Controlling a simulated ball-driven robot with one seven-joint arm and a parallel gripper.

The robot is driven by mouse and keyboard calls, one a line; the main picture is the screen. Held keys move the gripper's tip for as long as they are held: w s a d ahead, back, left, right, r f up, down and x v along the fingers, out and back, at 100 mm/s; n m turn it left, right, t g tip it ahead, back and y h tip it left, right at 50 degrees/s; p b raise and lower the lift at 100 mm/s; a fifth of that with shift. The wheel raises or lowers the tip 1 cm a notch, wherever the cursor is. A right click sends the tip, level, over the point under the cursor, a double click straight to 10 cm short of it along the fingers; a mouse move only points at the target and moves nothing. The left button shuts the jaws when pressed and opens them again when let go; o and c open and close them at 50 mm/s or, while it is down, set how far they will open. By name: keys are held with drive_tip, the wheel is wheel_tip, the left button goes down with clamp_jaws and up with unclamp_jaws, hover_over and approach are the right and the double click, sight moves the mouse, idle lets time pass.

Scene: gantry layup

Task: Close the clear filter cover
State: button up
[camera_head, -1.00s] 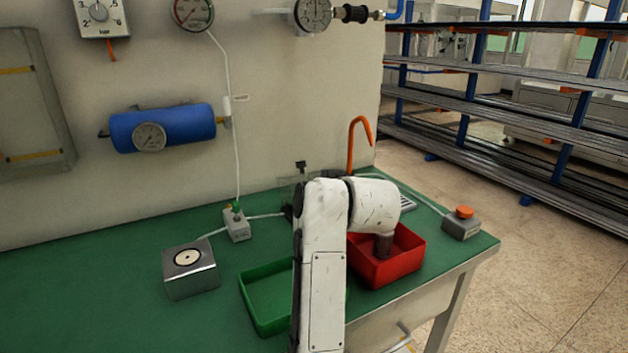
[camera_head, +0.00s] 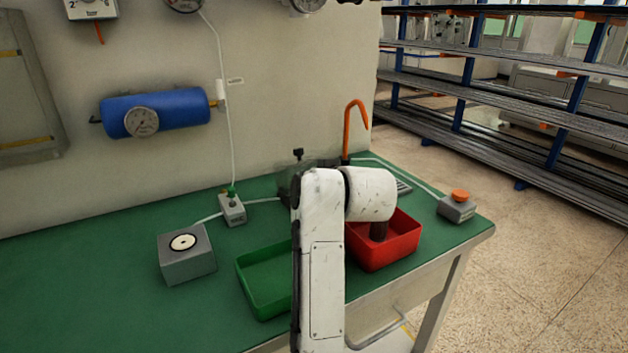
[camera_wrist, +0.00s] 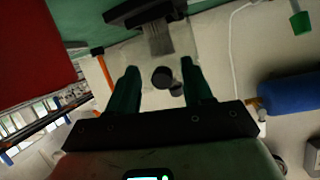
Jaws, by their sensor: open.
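The clear filter cover (camera_wrist: 150,99) shows in the wrist view as a faint see-through pane with a round black knob (camera_wrist: 163,77). The knob appears between the two dark green fingers of my gripper (camera_wrist: 160,66), which are apart; I cannot tell whether they touch the cover. A dark block (camera_wrist: 155,32) sits just beyond the fingertips. In the head view, a black knob (camera_head: 298,154) on a dim, partly clear unit (camera_head: 286,184) shows at the back of the bench, mostly behind my arm. My gripper is hidden there. How far the cover stands open is unclear.
On the green bench (camera_head: 80,270) stand a grey box (camera_head: 187,262), a small valve box (camera_head: 232,210), a green tray (camera_head: 252,300), a red bin (camera_head: 395,262), an orange hook (camera_head: 348,130) and an orange-button box (camera_head: 457,207). A blue tank (camera_head: 165,113) hangs on the wall.

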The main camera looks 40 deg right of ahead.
drive_tip(key=shift+r, duration=0.1)
drive_tip(key=p+v, duration=0.1)
drive_tip(key=v, duration=0.9)
drive_tip(key=shift+s+a, duration=0.2)
drive_tip(key=shift+s, duration=0.1)
drive_tip(key=shift+r, duration=0.1)
drive_tip(key=shift+c, duration=0.2)
